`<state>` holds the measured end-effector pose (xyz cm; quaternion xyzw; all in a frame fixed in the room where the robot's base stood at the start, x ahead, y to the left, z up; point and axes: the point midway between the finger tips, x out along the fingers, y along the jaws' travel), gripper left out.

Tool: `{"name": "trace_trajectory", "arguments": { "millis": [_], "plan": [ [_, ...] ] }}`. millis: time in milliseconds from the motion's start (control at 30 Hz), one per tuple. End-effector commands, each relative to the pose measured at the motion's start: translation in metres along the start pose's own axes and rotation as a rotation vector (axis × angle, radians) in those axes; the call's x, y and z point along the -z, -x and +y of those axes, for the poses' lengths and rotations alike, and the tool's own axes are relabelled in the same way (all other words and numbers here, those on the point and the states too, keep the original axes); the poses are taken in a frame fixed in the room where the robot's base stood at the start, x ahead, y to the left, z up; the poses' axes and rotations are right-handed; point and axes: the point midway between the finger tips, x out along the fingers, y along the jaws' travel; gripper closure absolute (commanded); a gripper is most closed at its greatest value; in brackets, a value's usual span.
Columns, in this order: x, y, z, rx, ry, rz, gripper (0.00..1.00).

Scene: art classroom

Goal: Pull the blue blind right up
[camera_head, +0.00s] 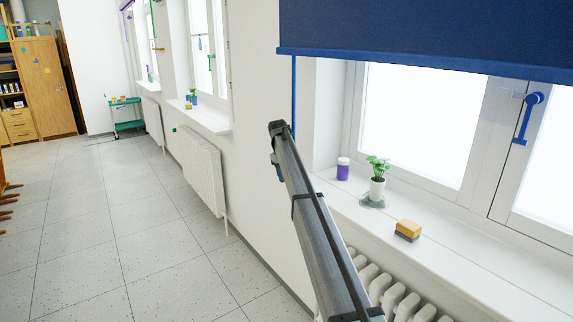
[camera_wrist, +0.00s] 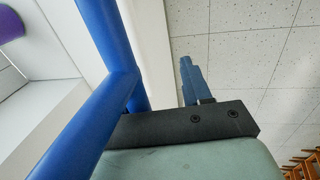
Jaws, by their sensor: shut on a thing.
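The blue blind (camera_head: 420,35) hangs partly lowered over the upper part of the near window, its bottom bar a little tilted in the head view. A blue pull cord (camera_head: 294,90) drops from its left end to my gripper (camera_head: 278,150). My gripper is shut on the cord, beside the window recess and above the sill. In the wrist view the cord (camera_wrist: 88,100) looks thick and runs close along the left of my gripper, with a blue-grey finger (camera_wrist: 190,80) to its right. The exact grip is partly hidden.
The windowsill (camera_head: 465,262) holds a purple-and-white jar (camera_head: 343,170), a potted plant (camera_head: 377,188) and a yellow sponge (camera_head: 408,229). A blue window handle (camera_head: 526,118) sticks out at right. A radiator (camera_head: 395,300) is below the sill. Open floor (camera_head: 130,230) lies left.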

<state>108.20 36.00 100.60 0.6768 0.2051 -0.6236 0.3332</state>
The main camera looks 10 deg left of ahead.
Motion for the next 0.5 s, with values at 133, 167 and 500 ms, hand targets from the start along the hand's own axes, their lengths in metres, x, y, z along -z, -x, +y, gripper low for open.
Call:
{"name": "trace_trajectory", "arguments": {
  "millis": [133, 167, 500],
  "plan": [
    [0.0, -0.025, -0.008, 0.004, 0.002, -0.001, 0.58],
    [0.0, -0.03, -0.009, 0.004, 0.002, -0.001, 0.58],
    [0.0, -0.078, -0.019, 0.005, 0.003, -0.001, 0.58]
  ]
}}
